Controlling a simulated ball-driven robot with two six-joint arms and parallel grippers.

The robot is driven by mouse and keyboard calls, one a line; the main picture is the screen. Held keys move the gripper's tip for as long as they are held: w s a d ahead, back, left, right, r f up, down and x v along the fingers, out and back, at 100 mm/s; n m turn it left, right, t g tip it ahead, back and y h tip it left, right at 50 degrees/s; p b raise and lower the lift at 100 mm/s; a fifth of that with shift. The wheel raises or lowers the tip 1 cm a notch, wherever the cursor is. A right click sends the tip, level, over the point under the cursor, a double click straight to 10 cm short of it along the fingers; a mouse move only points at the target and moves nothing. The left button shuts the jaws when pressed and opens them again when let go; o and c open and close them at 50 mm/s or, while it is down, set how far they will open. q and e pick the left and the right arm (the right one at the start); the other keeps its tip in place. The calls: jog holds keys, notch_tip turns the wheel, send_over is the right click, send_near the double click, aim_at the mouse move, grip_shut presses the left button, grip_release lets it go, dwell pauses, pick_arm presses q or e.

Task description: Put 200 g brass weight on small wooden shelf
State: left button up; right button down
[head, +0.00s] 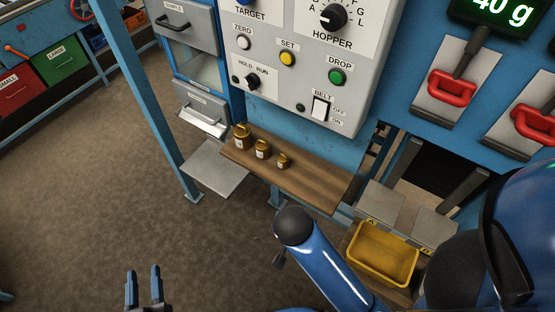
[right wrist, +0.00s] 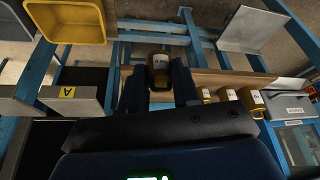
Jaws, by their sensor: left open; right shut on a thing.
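The small wooden shelf (head: 315,182) is below the grey control panel in the head view. Three brass weights stand in a row at its left part: a larger one (head: 242,138), a middle one (head: 262,150) and a small one (head: 283,161). In the right wrist view my right gripper (right wrist: 159,78) is shut on another brass weight (right wrist: 160,62), with a white label too small to read. The shelf (right wrist: 190,79) shows behind it; I cannot tell whether they touch. My right gripper is hidden in the head view. My left gripper (head: 144,285) is open and empty, low at the left.
A yellow bin (head: 383,258) stands right of the shelf, with grey plates marked A and B beside it. The control panel (head: 300,75) overhangs the shelf's back. A blue post (head: 150,100) rises at the left. The shelf's right half looks bare.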

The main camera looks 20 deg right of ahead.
jog(key=shift+w+d+r+m, duration=0.15)
jog(key=shift+d+m, duration=0.15)
jog(key=shift+d, duration=0.1)
jog(key=w+d+f+p, duration=0.1)
jog(key=w+d, duration=0.3)
jog(key=w+d+p, duration=0.2)
jog(key=w+d, duration=0.2)
jog(key=d, duration=0.1)
jog(key=w+d+f+p, duration=0.1)
jog(key=w+d+p, duration=0.1)
jog(key=w+d, duration=0.2)
jog(key=shift+w+d+f, duration=0.2)
jog(key=shift+d+f, duration=0.1)
jog(key=shift+d, duration=0.4)
jog(key=shift+s+f, duration=0.1)
jog(key=shift+f, duration=0.55)
notch_tip(320, 180, down, 2)
jog(key=shift+f+p, duration=0.1)
jog(key=shift+p, duration=0.4)
jog(key=shift+d+f+p, duration=0.1)
jog(key=shift+f+p, duration=0.25)
jog(key=shift+f, duration=0.1)
jog(key=shift+w+f, duration=0.1)
jog(key=shift+w, duration=0.1)
